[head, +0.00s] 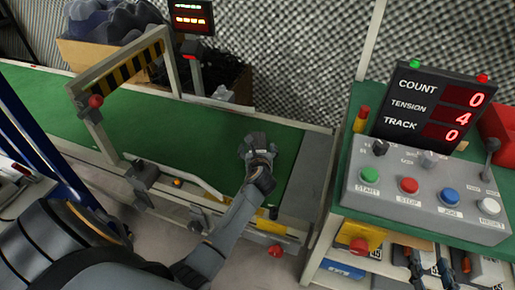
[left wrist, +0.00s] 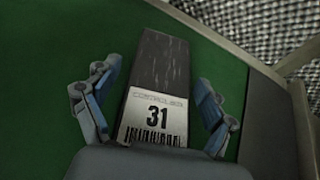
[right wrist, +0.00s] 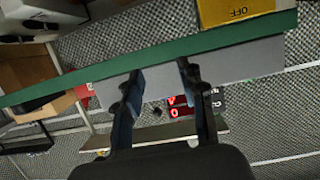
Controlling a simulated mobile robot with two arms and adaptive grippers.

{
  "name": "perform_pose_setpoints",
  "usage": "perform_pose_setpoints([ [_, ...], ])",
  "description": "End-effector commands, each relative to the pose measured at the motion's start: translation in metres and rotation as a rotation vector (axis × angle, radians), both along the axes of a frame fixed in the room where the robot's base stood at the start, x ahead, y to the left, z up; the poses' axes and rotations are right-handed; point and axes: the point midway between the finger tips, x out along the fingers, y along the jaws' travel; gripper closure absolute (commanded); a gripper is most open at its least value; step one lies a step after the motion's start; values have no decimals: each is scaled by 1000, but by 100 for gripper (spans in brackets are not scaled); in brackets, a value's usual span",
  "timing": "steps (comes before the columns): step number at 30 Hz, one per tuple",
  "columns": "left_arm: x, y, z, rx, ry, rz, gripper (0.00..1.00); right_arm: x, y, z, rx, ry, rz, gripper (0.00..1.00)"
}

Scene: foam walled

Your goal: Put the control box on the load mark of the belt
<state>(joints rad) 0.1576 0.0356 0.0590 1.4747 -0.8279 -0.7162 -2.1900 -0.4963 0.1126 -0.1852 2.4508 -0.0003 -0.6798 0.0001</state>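The control box (left wrist: 158,80), dark grey with a white label reading 31 and a barcode, lies on the green belt (head: 130,115). In the left wrist view it sits between the two fingers of my left gripper (left wrist: 152,108), which is open with a gap on each side. In the head view my left gripper (head: 258,150) is over the right part of the belt and mostly hides the box. I cannot make out the load mark. My right gripper (head: 432,272) is low at the bottom right; the right wrist view shows its fingers (right wrist: 158,85) apart and empty.
A grey control panel (head: 425,195) with coloured buttons and a display (head: 435,105) reading 0, 4, 0 stands to the right. A striped yellow-black gate (head: 125,68) spans the belt at left. Boxes with dark items (head: 110,25) stand behind. The belt's middle is clear.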

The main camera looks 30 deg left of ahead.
Motion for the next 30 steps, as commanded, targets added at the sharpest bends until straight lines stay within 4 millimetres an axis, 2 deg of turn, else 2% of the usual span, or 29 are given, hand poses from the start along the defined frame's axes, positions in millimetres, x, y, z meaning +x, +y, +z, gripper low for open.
perform_pose_setpoints([
  [10, -1, -1, 5, 0, 1, 0, 16, -1, 0, -1, -3, 13, 0, 60],
  [14, -8, -6, 9, 1, 2, -1, 16, -11, -5, -17, -26, 112, -7, 60],
  [20, -27, -19, 19, 0, 2, 0, 16, -39, -18, -50, -78, 336, -24, 60],
  [24, -40, -29, 26, 0, 1, -1, 16, -66, -28, -70, -114, 500, -35, 60],
  [30, -60, -44, 36, 0, 1, -1, 16, -107, -42, -91, -161, 718, -51, 60],
])
